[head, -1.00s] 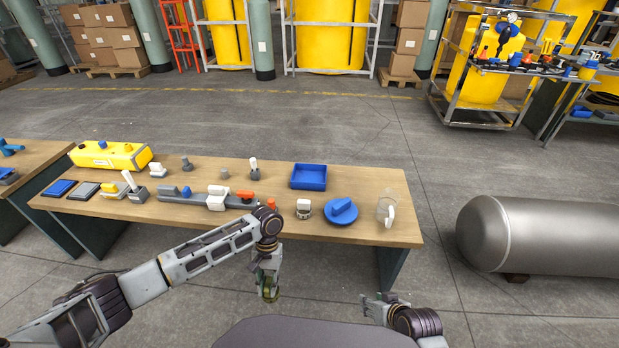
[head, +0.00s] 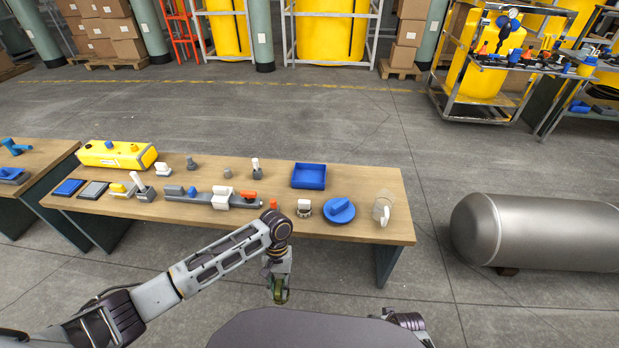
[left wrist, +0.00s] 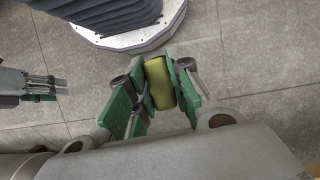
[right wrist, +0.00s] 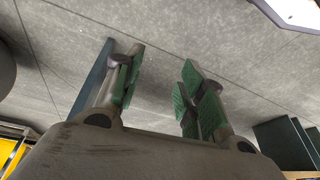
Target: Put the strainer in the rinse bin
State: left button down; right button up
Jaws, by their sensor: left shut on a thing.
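My left gripper (head: 280,288) hangs in front of the table's near edge, over the floor. It is shut on a small olive-yellow piece that I take to be the strainer (left wrist: 159,83), seen between the green finger pads in the left wrist view. An open blue bin (head: 309,176), which looks like the rinse bin, stands empty at the back right of the table. My right gripper (right wrist: 158,90) is open and empty in the right wrist view; in the head view its fingers are hidden low in the picture.
The wooden table (head: 330,226) carries a blue round part (head: 339,210), a clear jug (head: 382,208), a white-topped part (head: 304,208), a grey assembly with an orange part (head: 249,196) and a yellow case (head: 117,154). A grey tank (head: 540,231) lies to the right.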

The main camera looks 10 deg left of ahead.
pick_arm(q)
jog(key=shift+w+d+r+n+p, duration=0.2)
jog(key=shift+d+r+n+p, duration=0.15)
jog(key=shift+r, duration=0.15)
jog(key=shift+w+d+r+n+p, duration=0.2)
jog(key=shift+r+n+p, duration=0.15)
jog(key=shift+r, duration=0.15)
jog(key=w+d+r+n+t+h, duration=0.2)
jog(key=w+r+n+t+h, duration=0.2)
jog(key=w+n, duration=0.8)
notch_tip(320, 180, up, 2)
jog(key=n, duration=0.2)
jog(key=shift+w+r+n+p, duration=0.2)
jog(key=shift+n+p, duration=0.1)
jog(key=shift+n, duration=0.1)
pick_arm(e)
jog(key=s+d+f+g+h, duration=0.1)
jog(key=s+d+f, duration=0.4)
jog(key=s+f, duration=0.5)
jog(key=s+d+f+g+h, duration=0.1)
jog(key=s+d+f, duration=0.5)
jog(key=s, duration=0.9)
notch_tip(320, 180, down, 4)
jog(key=shift+d+r+n, duration=0.1)
jog(key=shift+d+n, duration=0.1)
jog(key=shift+n, duration=0.1)
pick_arm(q)
jog(key=shift+n+t, duration=0.3)
jog(key=shift+n, duration=0.2)
